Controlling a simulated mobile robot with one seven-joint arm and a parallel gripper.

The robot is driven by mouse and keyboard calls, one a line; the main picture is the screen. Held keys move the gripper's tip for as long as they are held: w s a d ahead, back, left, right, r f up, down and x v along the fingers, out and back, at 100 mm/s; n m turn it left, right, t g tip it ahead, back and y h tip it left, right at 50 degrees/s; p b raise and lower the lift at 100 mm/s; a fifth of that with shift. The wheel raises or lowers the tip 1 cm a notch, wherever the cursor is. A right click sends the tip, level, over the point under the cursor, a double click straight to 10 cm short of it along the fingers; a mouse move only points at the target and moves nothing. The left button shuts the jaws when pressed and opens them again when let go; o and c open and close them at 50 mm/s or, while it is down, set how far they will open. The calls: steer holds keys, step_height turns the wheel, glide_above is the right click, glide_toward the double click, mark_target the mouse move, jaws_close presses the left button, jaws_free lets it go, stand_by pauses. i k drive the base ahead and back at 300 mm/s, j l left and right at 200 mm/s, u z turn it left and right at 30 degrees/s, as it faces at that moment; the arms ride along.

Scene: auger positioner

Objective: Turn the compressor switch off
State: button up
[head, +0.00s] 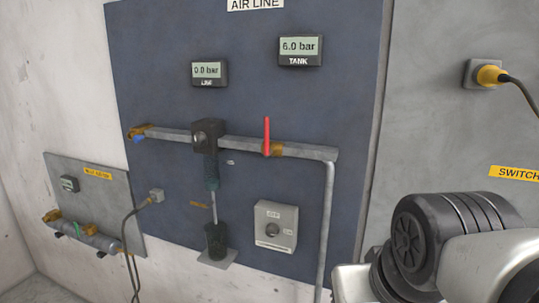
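I cannot tell for certain whether this is the compressor switch. My arm's links fill the lower right. My gripper is not in view.
The blue panel (165,80) carries a line gauge (208,73) reading 0.0 bar, a tank gauge (300,50) reading 6.0 bar, and a pipe (310,151) with an upright red lever (267,135). A yellow plug (490,75) and several fittings stick out from the walls.

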mark_target(272, 230)
steer(key=j+u, duration=0.9)
steer(key=k+j, duration=0.05)
steer(key=j, duration=0.05)
